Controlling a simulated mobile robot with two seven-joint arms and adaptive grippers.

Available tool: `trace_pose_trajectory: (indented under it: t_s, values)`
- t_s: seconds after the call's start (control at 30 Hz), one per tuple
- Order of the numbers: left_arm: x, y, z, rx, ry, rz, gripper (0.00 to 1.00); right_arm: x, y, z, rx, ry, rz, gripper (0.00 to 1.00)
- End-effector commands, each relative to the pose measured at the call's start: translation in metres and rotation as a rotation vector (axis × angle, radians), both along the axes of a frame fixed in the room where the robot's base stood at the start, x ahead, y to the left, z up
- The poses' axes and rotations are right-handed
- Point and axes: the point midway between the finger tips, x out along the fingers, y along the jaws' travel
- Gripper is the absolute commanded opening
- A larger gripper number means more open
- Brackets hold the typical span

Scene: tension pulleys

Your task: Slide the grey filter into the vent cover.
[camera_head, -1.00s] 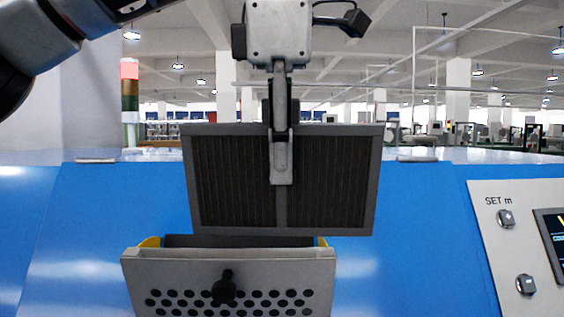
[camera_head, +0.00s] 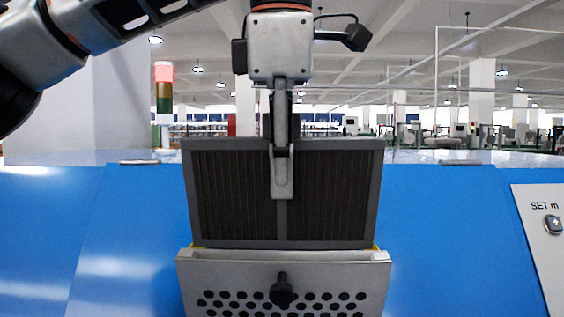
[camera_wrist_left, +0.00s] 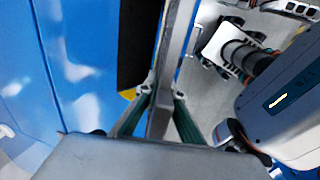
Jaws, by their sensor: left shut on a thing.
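The grey filter (camera_head: 230,195) is a framed rectangle with dark pleats, held upright in the head view. My left gripper (camera_head: 282,190) is shut on the middle of its top edge. The grey vent cover (camera_head: 330,281), with round holes and a black knob, is directly below. The filter's lower edge lies at the cover's upper rim in the picture; I cannot tell whether it has entered the opening. In the left wrist view the gripper fingers (camera_wrist_left: 157,95) pinch the filter's frame (camera_wrist_left: 175,60) edge-on. My right gripper is not in view.
The blue machine panel (camera_head: 140,230) surrounds the cover. A control panel (camera_head: 545,250) with buttons is at the right edge. A signal light (camera_head: 163,90) stands behind at the left. The space on both sides of the filter is clear.

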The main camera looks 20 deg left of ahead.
Motion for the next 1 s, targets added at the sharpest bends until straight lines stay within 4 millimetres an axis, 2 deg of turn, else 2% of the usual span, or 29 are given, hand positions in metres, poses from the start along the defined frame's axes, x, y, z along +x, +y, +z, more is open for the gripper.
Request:
trace_pose_trajectory:
  t_s: [1.0]
  values:
    - [0.0015, 0.0004, -0.0065, -0.001, -0.001, 0.000, 0.00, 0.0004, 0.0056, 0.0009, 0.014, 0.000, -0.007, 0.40]
